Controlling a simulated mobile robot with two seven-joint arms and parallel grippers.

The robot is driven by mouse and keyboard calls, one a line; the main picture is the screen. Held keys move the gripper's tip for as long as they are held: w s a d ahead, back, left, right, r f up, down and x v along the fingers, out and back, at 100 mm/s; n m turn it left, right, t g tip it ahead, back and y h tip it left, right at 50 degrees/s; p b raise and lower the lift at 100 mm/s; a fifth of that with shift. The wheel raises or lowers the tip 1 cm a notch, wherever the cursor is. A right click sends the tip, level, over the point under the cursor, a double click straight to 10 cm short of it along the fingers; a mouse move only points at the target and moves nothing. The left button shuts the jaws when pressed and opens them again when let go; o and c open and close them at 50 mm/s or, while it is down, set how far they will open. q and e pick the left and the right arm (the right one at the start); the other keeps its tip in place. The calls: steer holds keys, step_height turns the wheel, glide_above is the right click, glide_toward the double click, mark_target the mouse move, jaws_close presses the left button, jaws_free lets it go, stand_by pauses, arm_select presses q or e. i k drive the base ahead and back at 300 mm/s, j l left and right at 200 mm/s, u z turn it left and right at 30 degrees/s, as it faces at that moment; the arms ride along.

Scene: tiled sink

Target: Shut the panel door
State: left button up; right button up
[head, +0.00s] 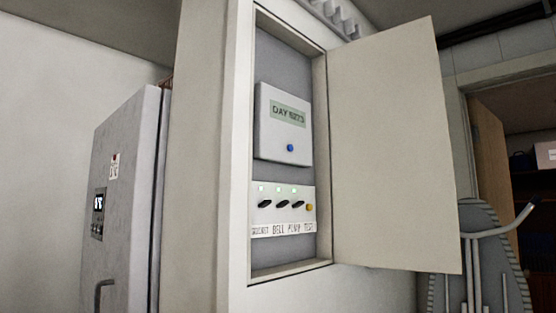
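The panel door (390,150) is a flat, pale beige sheet standing wide open. It is hinged on the right side of the wall recess and swung out to the right. The open panel box (283,255) is a recess in the wall. Inside it are a white meter unit (284,125) with a display reading "DAY" and digits and a blue button, and below it a row of black switches (282,204) with green lights and a yellow button. Neither of my grippers shows in the head view, so nothing is seen touching the door.
A grey fridge-like cabinet (125,200) with a small display stands at left. Behind the door at lower right is a grey rounded object with a pale bar (480,255). An open doorway with shelves (535,200) lies at far right. No object shows in front of the recess.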

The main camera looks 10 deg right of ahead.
mark_target(395, 202)
steer(key=k, duration=0.6)
steer(key=u, duration=1.35)
steer(key=k+l+u, duration=0.35)
steer(key=l+u, duration=0.15)
steer(key=k+l, duration=0.2)
steer(key=l, duration=0.15)
steer(key=k+l, duration=0.2)
steer(key=l, duration=0.2)
steer(key=k+l, duration=0.2)
steer(key=l, duration=0.15)
steer(key=k+l, duration=0.2)
steer(key=l, duration=0.2)
steer(key=k+l, duration=0.15)
steer(key=l, duration=0.2)
steer(key=k+l, duration=0.2)
steer(key=l, duration=0.2)
steer(key=k+l, duration=0.2)
steer(key=l, duration=0.15)
steer(key=i+l, duration=0.15)
steer(key=i, duration=0.2)
